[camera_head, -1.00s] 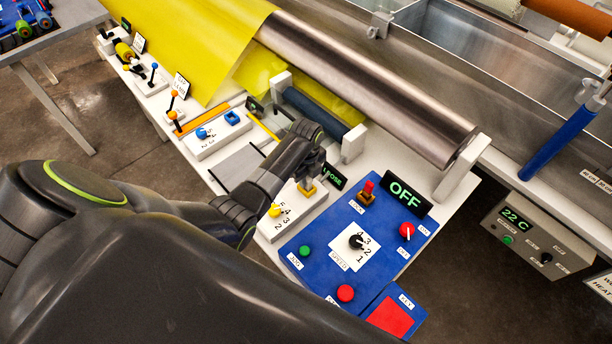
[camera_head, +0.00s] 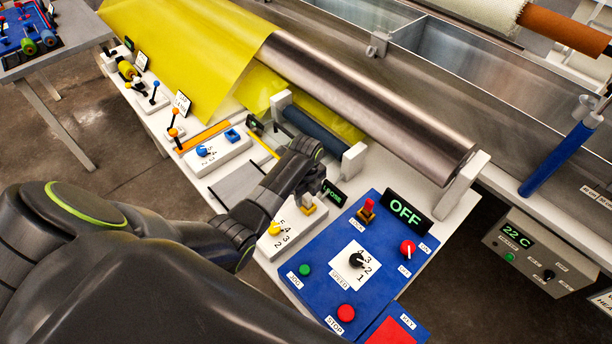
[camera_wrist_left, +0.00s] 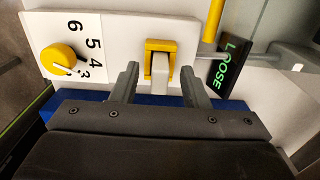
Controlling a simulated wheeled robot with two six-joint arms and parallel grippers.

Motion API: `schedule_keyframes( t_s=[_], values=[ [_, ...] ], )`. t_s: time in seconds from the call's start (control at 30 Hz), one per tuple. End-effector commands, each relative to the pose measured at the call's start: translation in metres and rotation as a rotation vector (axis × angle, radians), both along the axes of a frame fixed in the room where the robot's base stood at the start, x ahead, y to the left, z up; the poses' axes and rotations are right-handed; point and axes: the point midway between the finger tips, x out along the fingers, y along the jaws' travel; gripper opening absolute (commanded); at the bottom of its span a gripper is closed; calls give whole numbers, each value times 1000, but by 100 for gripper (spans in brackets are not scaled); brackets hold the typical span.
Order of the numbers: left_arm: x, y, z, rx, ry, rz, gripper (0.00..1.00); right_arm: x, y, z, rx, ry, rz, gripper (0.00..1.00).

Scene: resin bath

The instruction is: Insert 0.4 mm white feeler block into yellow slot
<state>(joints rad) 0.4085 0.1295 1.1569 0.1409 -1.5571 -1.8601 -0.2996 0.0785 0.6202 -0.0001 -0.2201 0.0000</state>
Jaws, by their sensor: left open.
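The yellow slot (camera_head: 308,209) is a small yellow holder on the white panel with the yellow dial. It also shows in the left wrist view (camera_wrist_left: 161,46). A pale white feeler block (camera_wrist_left: 159,82) appears to stand in the slot, its end jutting toward the wrist camera; how deep it sits is hidden. My left gripper (camera_wrist_left: 159,72) is open, with one finger on each side of the block and visible gaps to both. In the head view my left gripper (camera_head: 311,190) is just above the slot and partly covers the block. My right gripper is not in view.
The yellow dial (camera_head: 274,228) and the LOOSE display (camera_head: 332,194) flank the slot. A blue control panel (camera_head: 380,275) with knobs and an OFF display (camera_head: 406,212) lies in front. A steel roller (camera_head: 370,105) runs behind, with a dark blue roller (camera_head: 315,130) below.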

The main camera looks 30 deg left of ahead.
Motion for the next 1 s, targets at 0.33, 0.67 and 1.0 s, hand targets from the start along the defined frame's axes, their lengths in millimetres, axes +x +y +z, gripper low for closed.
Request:
schedule_keyframes(
  t_s=[0.33, 0.67, 1.0],
  values=[
    [2, 0, 62, 2, -7, -1, 41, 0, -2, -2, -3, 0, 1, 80],
    [1, 1, 141, 2, -6, -1, 41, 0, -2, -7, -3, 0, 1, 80],
    [0, 0, 166, 0, 0, 0, 41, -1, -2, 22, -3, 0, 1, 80]
  ],
)
